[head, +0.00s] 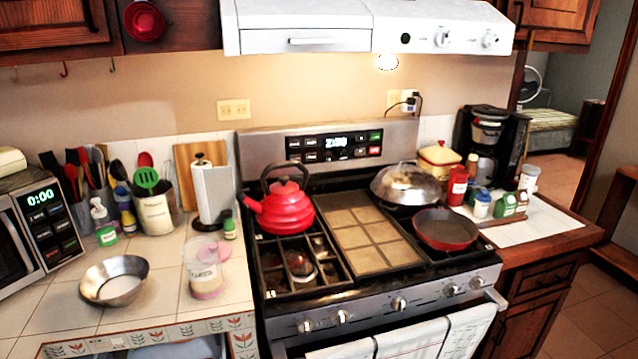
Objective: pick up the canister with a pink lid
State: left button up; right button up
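A clear canister (204,272) with a white label stands on the tiled counter left of the stove, near the counter's front. Pink shows at its base and at its upper right, where a pink lid (223,251) seems to lie against or behind it. I cannot tell whether the lid is on the canister. Neither of my grippers is in view.
A metal bowl (115,281) sits left of the canister, with bare tile between them. A paper towel holder (213,192) and small green bottle (229,225) stand behind it. The stove (400,305) is close on the right, with a red kettle (284,208) on top.

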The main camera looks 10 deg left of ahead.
aim_at(201, 255)
jog(key=u, duration=1.5)
